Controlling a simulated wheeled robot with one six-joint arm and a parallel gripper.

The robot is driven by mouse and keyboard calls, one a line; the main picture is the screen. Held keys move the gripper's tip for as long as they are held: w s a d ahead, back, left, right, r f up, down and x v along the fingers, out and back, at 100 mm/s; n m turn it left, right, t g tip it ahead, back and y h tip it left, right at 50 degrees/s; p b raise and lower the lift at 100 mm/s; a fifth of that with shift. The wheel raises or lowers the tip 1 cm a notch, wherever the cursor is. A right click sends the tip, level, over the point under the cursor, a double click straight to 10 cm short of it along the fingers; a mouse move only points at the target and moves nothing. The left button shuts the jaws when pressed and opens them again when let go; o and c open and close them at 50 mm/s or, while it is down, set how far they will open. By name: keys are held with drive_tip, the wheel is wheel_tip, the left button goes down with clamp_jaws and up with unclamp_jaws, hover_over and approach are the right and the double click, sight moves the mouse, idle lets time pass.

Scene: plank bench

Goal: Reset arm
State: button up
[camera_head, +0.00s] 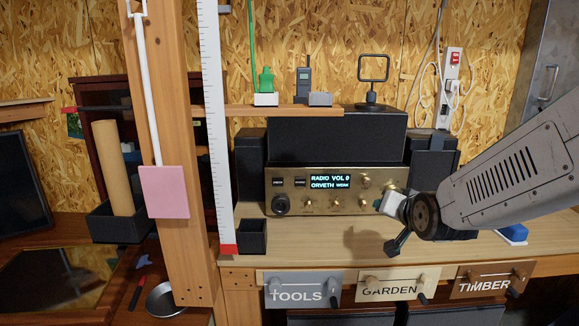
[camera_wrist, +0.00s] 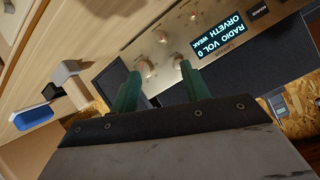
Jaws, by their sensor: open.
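My gripper (camera_head: 394,225) is at the right end of the radio's front in the head view, with my arm coming in from the right. In the wrist view my gripper (camera_wrist: 158,78) shows two green fingers spread apart with nothing between them. The radio (camera_head: 335,190) has a brass-coloured front, several knobs and a lit display reading "RADIO VOL 0 ORVETH WEAK". It also shows in the wrist view (camera_wrist: 175,40), upside down, with knobs just beyond the fingertips. Whether a finger touches a knob cannot be told.
A wooden post (camera_head: 180,130) and a white ruler (camera_head: 212,120) stand left of the radio. A small black box (camera_head: 252,237) sits on the bench. A blue-and-white item (camera_head: 513,234) lies at the right. Drawers labelled TOOLS, GARDEN and TIMBER are below.

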drive_tip(key=s+d+r+n+g, duration=0.1)
drive_tip(key=s+g, duration=0.4)
drive_tip(key=s, duration=1.1)
drive_tip(key=s+d+n+g, duration=0.1)
drive_tip(key=s+n+g, duration=0.2)
drive_tip(key=s, duration=1.4)
drive_tip(key=g, duration=0.3)
drive_tip(key=shift+s+d+r+n, duration=0.2)
drive_tip(key=shift+r+n, duration=0.1)
drive_tip(key=shift+r, duration=0.05)
